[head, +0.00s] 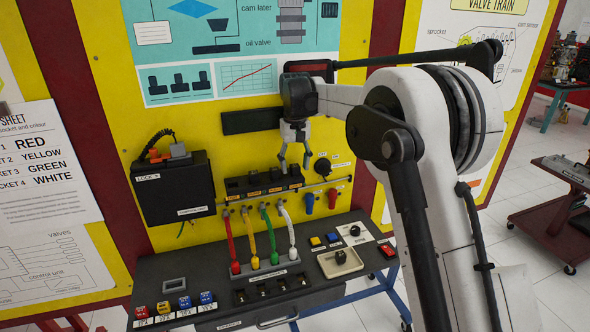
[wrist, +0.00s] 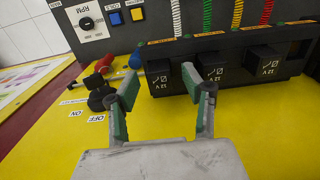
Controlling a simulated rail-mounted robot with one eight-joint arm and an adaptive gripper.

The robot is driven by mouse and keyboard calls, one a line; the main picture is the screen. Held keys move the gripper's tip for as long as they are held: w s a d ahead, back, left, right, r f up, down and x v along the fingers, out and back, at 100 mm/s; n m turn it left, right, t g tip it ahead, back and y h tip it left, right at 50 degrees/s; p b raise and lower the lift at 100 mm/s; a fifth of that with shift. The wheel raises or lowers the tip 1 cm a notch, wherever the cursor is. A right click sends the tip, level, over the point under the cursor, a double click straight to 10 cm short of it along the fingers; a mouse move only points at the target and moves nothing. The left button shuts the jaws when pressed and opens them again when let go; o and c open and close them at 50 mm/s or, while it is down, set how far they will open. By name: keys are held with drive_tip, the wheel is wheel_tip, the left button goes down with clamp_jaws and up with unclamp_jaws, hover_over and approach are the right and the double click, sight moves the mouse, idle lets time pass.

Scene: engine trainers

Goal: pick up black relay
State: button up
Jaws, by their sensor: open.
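Several black relays marked 12V sit in a row on a black strip on the yellow board. Contact with a relay cannot be told.
A black knob (head: 322,166) and blue and red plugs (head: 320,200) are close right of the strip. Coloured cables (head: 253,240) run from below it to the sloped black console (head: 210,272). A black lock box (head: 174,188) is at left.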

drive_tip(key=shift+f, duration=0.2)
drive_tip(key=c, duration=1)
drive_tip(key=shift+c, duration=0.2)
drive_tip(key=shift+r, duration=0.2)
